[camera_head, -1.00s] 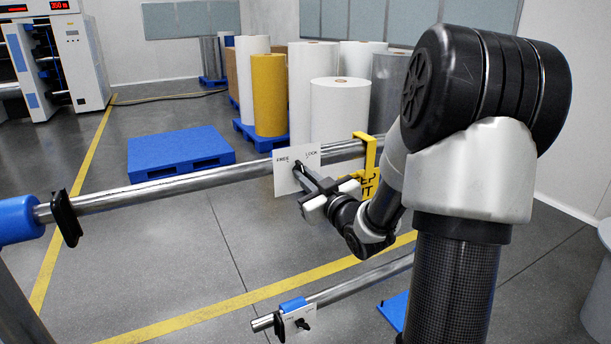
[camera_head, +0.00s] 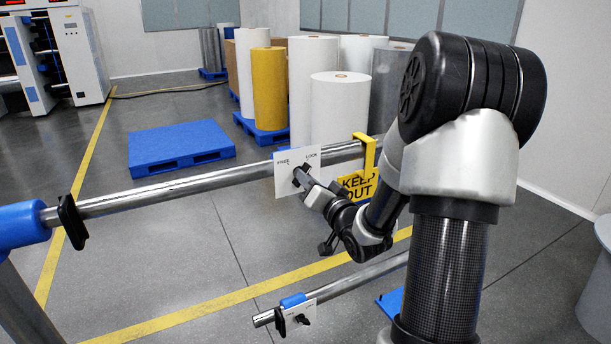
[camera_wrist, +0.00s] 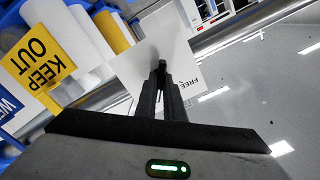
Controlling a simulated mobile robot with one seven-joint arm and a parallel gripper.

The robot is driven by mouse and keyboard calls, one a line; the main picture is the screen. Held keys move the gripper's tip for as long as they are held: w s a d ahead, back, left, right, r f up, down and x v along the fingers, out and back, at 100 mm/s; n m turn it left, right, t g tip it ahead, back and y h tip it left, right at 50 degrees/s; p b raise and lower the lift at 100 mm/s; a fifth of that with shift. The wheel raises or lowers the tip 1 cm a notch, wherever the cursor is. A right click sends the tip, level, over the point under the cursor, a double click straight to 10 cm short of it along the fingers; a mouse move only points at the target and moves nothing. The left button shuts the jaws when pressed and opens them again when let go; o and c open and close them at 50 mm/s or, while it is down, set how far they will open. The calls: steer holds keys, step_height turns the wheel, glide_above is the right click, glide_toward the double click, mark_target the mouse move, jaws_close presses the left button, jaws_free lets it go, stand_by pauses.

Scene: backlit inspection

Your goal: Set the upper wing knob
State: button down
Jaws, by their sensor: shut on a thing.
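The upper white plate (camera_head: 284,184) hangs at the upper steel bar (camera_head: 190,185), with FREE printed at its left and LOCK at its right. The dark upper wing knob (camera_wrist: 147,51) sits on that plate, mostly hidden by my fingers, so I cannot tell which word it points to. My gripper (camera_wrist: 162,72) is shut on the knob. In the head view my gripper (camera_head: 301,176) reaches the plate's middle from the lower right. In the wrist view the plate (camera_wrist: 180,40) looks tilted, with FREE at its lower right.
A yellow KEEP OUT sign (camera_head: 357,184) hangs from the bar just right of the plate, close to my wrist. A lower bar (camera_head: 350,278) carries another small plate with a dark knob (camera_head: 303,320). A blue pallet (camera_head: 180,147) and large rolls stand behind.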

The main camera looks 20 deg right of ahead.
steer(key=shift+r+m, duration=0.15)
steer(key=shift+m, duration=0.55)
steer(key=c, duration=1.9)
jaws_free()
steer(key=shift+o, duration=0.2)
